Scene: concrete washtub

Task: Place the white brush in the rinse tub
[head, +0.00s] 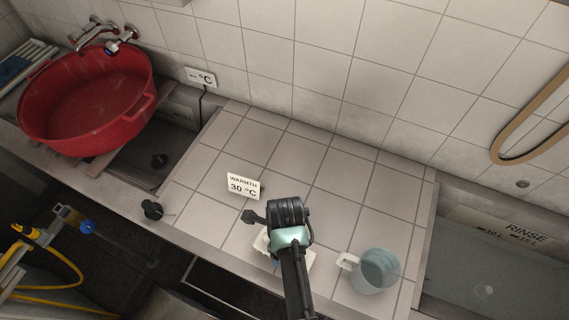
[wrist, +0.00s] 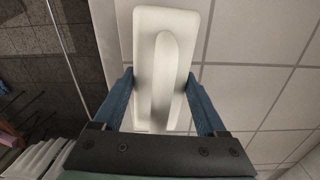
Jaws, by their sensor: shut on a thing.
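The white brush (wrist: 171,22) fills the middle of the wrist view, with a long raised ridge along it. My gripper (wrist: 159,80) is shut on it, one blue finger at each side. In the head view the white brush (head: 261,243) shows only partly under my arm, over the front part of the tiled counter; whether it touches the tiles I cannot tell. The rinse tub (head: 462,222), a concrete basin marked RINSE, is at the right, with a drain in its floor.
A clear bluish jug (head: 376,270) stands on the counter between my gripper and the rinse tub. A WARMTH 30 °C card (head: 243,186) is left of my arm. A red basin (head: 88,95) sits at the far left under taps. A tan hose (head: 500,140) hangs at the right.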

